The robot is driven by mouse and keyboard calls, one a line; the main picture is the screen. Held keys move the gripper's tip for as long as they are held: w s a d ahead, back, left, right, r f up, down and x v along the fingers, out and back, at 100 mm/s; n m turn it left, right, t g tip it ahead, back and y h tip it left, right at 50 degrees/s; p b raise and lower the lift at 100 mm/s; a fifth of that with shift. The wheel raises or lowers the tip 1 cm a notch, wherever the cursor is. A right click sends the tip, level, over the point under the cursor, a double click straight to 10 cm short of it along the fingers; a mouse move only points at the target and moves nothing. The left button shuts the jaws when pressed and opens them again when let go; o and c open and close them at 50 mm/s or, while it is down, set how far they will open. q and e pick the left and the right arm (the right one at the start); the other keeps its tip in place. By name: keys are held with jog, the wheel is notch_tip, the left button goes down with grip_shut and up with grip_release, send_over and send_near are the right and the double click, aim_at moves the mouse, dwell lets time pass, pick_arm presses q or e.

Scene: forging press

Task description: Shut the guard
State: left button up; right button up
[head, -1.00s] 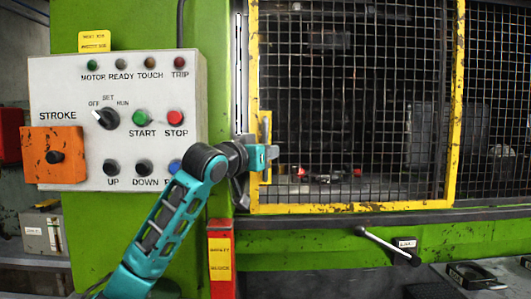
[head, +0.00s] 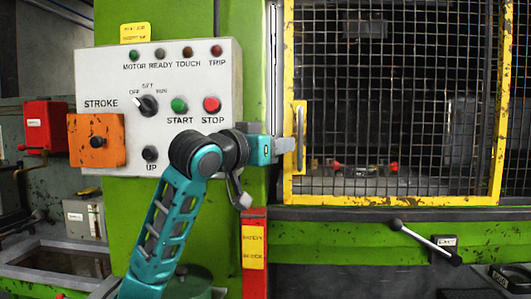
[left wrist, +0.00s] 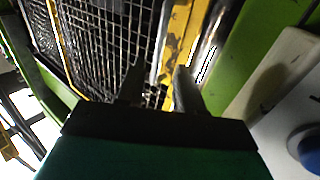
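My left gripper (head: 287,145) is at the left side of the handle in the head view. In the left wrist view its two dark fingers (left wrist: 160,88) stand apart, with a worn yellow strip of the guard beyond and between them. I see nothing clamped; whether a finger touches the handle I cannot tell. My right gripper is out of view.
A white control panel (head: 223,75) with buttons and a dial is left of the guard. A red safety block post (head: 254,220) stands below my left gripper. A lever (head: 425,241) sticks out below the guard. Red-tipped parts (head: 365,168) show behind the mesh.

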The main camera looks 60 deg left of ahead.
pick_arm(q)
jog(key=shift+v, duration=1.75)
